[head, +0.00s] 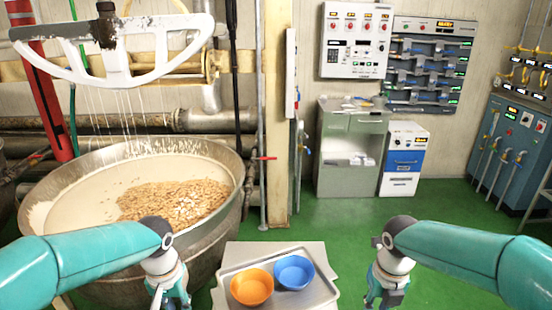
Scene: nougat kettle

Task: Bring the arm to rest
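My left arm comes in from the left, and its gripper (170,297) hangs pointing down between the kettle (203,240) and the tray. My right arm comes in from the right, and its gripper (383,297) hangs pointing down to the right of the tray. Both grippers are apart from the bowls, with no object seen in them. The fingers are small and partly at the bottom edge. The large metal kettle holds pale nougat mass (75,190) with a heap of nuts (170,200) on top.
A metal tray (318,299) on a small stand bears an orange bowl (252,287) and a blue bowl (294,272). A white mixing paddle (155,62) hangs above the kettle. Cabinets (350,150) and control panels stand at the back. Green floor is clear at right of centre.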

